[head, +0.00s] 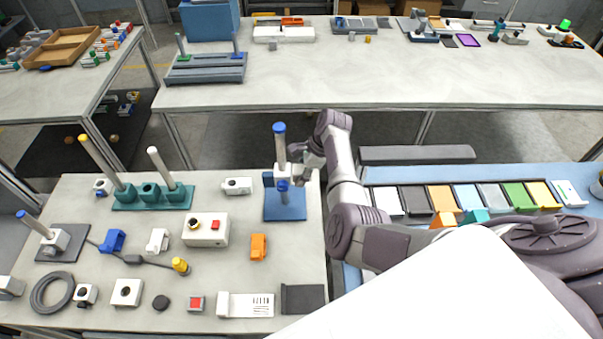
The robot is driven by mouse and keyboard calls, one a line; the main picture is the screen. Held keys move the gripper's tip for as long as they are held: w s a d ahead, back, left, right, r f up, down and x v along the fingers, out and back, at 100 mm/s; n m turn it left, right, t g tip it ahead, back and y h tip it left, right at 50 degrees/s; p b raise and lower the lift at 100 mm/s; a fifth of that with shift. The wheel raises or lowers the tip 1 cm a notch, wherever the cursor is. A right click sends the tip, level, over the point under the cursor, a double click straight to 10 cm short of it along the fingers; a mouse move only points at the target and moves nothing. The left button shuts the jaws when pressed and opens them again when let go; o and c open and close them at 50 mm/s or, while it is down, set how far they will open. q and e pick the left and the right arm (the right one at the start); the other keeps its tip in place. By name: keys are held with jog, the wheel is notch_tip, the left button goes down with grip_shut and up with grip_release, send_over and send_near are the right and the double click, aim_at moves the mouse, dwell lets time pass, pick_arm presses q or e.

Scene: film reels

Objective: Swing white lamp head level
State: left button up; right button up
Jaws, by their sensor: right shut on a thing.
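A blue stand (285,210) with a flat base is on the near table, right of its middle. My left gripper is out of view.
A green base (150,205) with tilted rods stands left. A white box with buttons (205,230) and an orange block (259,247) lie nearby. A row of coloured panels (467,196) lies right.

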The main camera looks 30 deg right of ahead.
jog(key=o, duration=1.2)
jog(key=shift+a, duration=0.15)
jog(key=shift+c, duration=0.2)
jog(key=v, duration=1.2)
